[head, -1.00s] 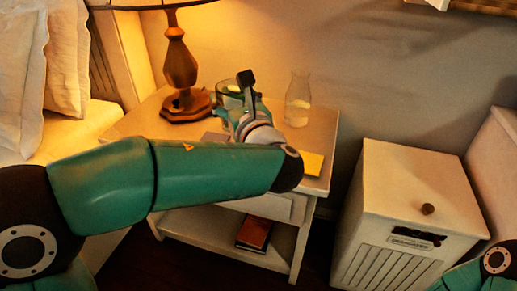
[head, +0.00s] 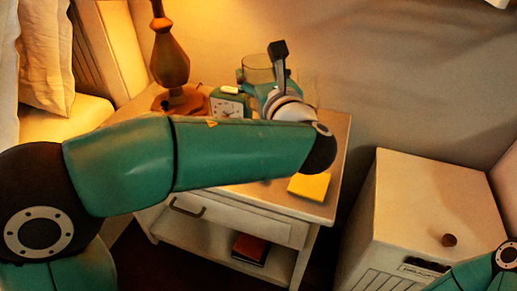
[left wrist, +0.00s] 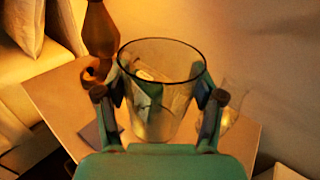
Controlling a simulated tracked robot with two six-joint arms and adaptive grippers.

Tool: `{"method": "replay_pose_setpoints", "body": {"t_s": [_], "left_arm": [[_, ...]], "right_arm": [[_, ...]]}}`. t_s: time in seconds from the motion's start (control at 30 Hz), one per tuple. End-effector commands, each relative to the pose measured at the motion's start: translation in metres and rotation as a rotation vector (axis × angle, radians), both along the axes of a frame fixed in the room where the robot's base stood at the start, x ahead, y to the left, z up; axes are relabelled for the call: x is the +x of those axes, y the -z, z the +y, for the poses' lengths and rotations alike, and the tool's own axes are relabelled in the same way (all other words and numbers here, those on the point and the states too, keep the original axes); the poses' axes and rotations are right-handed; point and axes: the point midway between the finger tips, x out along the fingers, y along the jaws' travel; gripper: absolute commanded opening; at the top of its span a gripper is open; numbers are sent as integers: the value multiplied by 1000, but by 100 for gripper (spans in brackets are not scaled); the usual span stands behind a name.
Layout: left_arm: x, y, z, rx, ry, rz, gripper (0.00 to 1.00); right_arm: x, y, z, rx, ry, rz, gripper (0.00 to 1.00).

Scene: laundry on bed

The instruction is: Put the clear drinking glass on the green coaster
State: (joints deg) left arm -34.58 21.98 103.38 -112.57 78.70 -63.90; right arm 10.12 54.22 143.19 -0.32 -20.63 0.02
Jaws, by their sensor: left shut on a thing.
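The clear drinking glass (head: 257,66) is upright above the nightstand, partly hidden by my left gripper. My left gripper (head: 262,82) is shut on it. In the left wrist view the glass (left wrist: 160,92) sits between the two fingers of the left gripper (left wrist: 160,96), its open rim facing up. I cannot see its base clearly, so the gap to the tabletop cannot be told. I cannot make out the green coaster in either view; the arm and gripper cover part of the tabletop. My right gripper is out of view; only part of that arm shows at lower right.
A teal alarm clock (head: 228,107) and a lamp (head: 170,55) stand left of the glass. A glass carafe (head: 309,92) is partly hidden behind the gripper. A yellow note pad (head: 309,186) lies near the front right of the nightstand (head: 335,150). A white cabinet (head: 420,205) stands right.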

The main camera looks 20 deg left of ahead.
Motion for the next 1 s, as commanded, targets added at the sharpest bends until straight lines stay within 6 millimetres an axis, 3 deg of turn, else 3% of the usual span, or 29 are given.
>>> {"method": "replay_pose_setpoints", "body": {"t_s": [0.2, 0.4, 0.67, 1.0], "left_arm": [[-4, 62, 14, 4, -26, 5, 25], [-5, 107, 17, 3, -33, 1, 25], [-6, 127, 19, 1, -35, -2, 25], [-6, 177, 19, 3, -36, 1, 25]], "right_arm": [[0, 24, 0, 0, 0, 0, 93], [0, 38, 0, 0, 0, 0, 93], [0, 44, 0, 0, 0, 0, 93], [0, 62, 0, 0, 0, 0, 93]]}}
